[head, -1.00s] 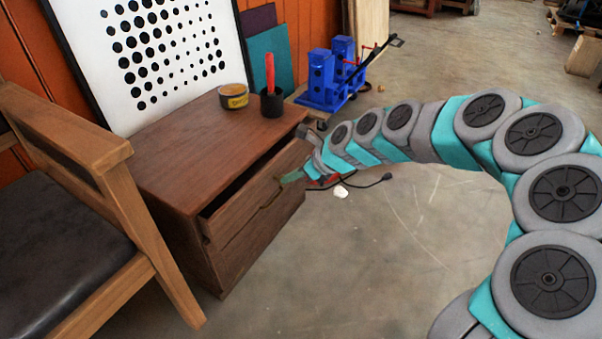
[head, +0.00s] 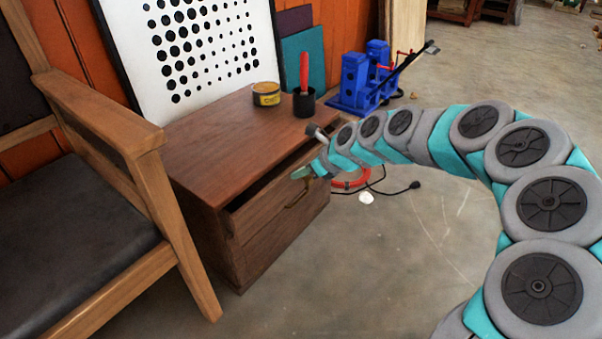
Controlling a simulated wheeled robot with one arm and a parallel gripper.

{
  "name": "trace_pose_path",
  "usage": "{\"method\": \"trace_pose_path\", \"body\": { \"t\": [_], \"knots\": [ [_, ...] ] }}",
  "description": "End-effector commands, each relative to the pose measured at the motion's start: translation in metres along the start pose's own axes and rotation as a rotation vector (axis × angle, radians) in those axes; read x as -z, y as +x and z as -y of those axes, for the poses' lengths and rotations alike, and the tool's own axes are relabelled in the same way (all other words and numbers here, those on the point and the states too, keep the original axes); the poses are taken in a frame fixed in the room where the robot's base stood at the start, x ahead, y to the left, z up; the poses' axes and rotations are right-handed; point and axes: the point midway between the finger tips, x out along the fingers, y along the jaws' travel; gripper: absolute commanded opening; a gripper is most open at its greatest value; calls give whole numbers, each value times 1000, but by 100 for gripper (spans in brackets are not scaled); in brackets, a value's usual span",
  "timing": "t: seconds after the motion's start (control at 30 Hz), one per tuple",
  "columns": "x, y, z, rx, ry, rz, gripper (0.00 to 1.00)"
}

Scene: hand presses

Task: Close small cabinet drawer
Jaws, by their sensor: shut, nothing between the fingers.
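The small wooden cabinet (head: 225,142) stands left of the middle in the head view. Its upper drawer (head: 262,208) is partly open, with a dark gap below the cabinet top. A curved handle (head: 296,193) shows on the drawer front. My gripper (head: 303,173) is at the far end of the drawer's front, close to its upper edge. It is shut with nothing in it. I cannot tell whether it touches the drawer.
A wooden armchair (head: 150,165) stands close to the cabinet's left side. A yellow tin (head: 266,94) and a black cup (head: 304,103) with a red-handled tool are on the cabinet top. The floor in front is clear.

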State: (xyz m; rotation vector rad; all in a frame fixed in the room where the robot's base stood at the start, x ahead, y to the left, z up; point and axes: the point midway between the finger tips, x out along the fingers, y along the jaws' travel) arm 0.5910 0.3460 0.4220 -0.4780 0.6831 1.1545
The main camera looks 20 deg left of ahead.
Motion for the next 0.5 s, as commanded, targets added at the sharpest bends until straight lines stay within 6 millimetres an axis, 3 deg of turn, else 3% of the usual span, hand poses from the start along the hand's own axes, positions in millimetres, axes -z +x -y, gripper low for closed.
{"method": "trace_pose_path", "body": {
  "t": [0.3, 0.5],
  "knots": [
    [-28, 23, -1, -2, 0, -3, 0],
    [-35, 33, 0, 3, -1, 0, 0]
  ]
}}
